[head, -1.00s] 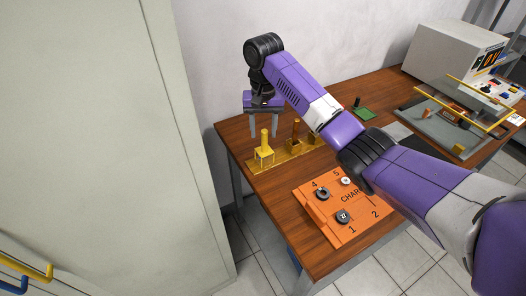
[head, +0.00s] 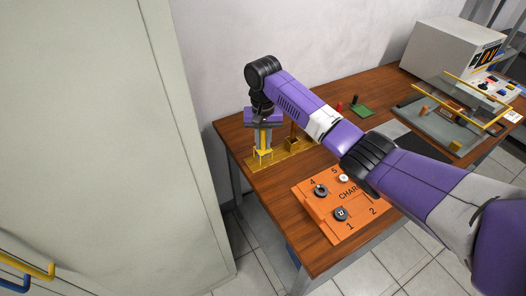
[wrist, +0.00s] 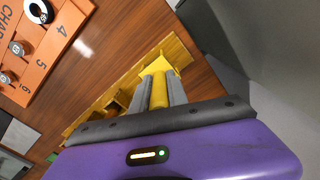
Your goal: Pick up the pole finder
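The pole finder, which I take to be the yellow upright tool (head: 264,155), stands at the left end of a yellow rack (head: 283,162) on the wooden table. Its yellow shaft (wrist: 159,92) also shows in the wrist view, between my two grey fingers. My gripper (head: 264,143) points straight down over it. The fingers (wrist: 159,86) are close in on both sides of the shaft and look shut on it. The tool's foot is still at the rack, and I see no gap under it. The fingers hide part of the shaft.
An orange board (head: 340,204) with numbers and small round pieces lies at the table's front. Another holder (head: 291,143) stands on the rack to the right. A green pad (head: 362,111), a grey fixture with yellow rails (head: 440,124) and a grey instrument (head: 446,53) are farther right.

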